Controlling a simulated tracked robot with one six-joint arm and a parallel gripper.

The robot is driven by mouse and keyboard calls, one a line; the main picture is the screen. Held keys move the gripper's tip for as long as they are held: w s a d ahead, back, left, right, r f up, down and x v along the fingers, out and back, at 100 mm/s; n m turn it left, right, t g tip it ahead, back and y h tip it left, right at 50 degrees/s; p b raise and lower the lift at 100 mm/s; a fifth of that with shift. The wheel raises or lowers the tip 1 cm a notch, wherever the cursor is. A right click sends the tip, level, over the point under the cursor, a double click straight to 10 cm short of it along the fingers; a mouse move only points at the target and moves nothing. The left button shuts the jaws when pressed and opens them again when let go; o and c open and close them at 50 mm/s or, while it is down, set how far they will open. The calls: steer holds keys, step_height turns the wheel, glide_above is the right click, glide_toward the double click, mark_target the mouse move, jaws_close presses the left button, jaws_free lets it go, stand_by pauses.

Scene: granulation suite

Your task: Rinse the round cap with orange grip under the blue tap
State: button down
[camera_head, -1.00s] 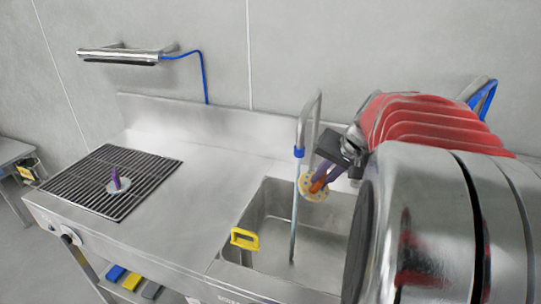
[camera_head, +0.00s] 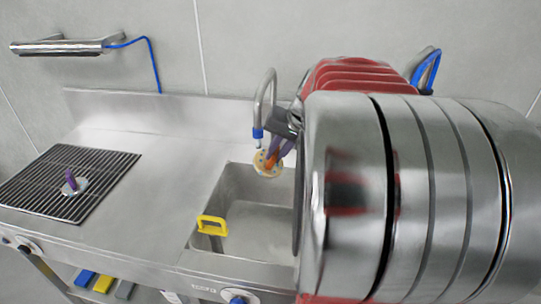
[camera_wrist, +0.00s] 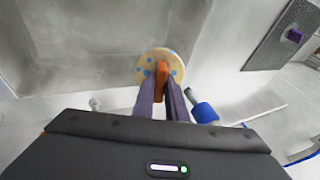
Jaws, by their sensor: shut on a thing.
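My gripper (camera_wrist: 162,102) has purple fingers shut on the orange grip (camera_wrist: 161,76) of the round cap (camera_wrist: 148,62). The cap is a pale yellow disc with blue dots on its face. In the head view, the cap (camera_head: 268,164) hangs above the sink, just below and slightly right of the mouth of the blue tap (camera_head: 258,133). The tap is a bent steel pipe with a blue collar, which also shows in the wrist view (camera_wrist: 204,112), right of the fingers. I see no water stream now. My arm hides the sink's right side.
The steel sink basin (camera_head: 236,180) has a yellow-handled thing (camera_head: 212,225) on its left rim. A dark drain rack (camera_head: 105,178) at left holds another round piece with a purple grip (camera_head: 70,181). The counter between rack and sink is clear.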

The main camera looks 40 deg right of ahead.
steer(key=shift+d, duration=0.15)
steer(key=shift+d, duration=0.35)
steer(key=shift+d, duration=0.15)
stand_by(0.5)
steer(key=shift+a, duration=0.5)
steer(key=shift+a, duration=0.15)
steer(key=shift+s, duration=0.1)
steer(key=s, duration=0.7)
steer(key=shift+s, duration=0.4)
stand_by(0.7)
stand_by(1.0)
